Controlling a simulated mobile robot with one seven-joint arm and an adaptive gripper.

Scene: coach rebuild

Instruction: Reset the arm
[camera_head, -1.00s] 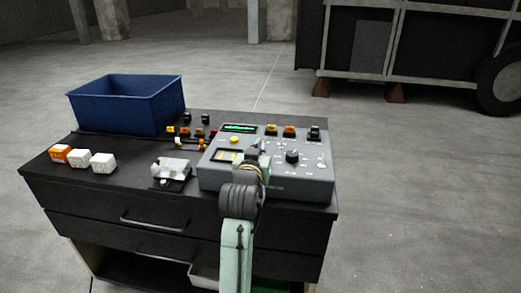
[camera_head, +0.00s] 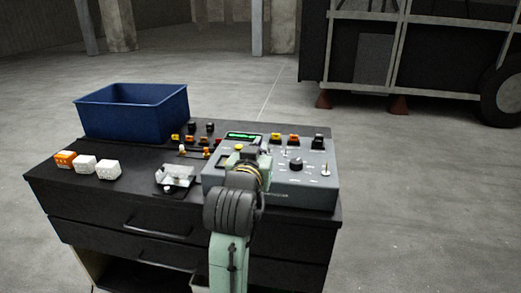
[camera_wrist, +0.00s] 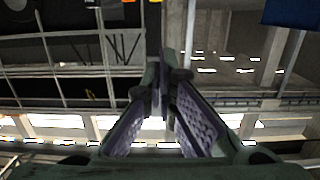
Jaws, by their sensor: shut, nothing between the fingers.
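My arm (camera_head: 232,212) rises from the bottom of the head view and stands in front of the grey control panel (camera_head: 300,187), hiding part of it. In the wrist view my gripper (camera_wrist: 163,72) is shut and empty, with the fingers meeting. Behind it the wrist view shows frames and beams of the hall, and no object lies between the fingers. The gripper's tips cannot be made out in the head view.
The panel stands on a black drawer cabinet (camera_head: 110,205). A blue bin (camera_head: 135,112) is at its back left. Orange-and-white and white blocks (camera_head: 85,164) lie at the left. A white-and-black device (camera_head: 175,177) sits beside the panel. A large dark vehicle (camera_head: 400,55) stands behind.

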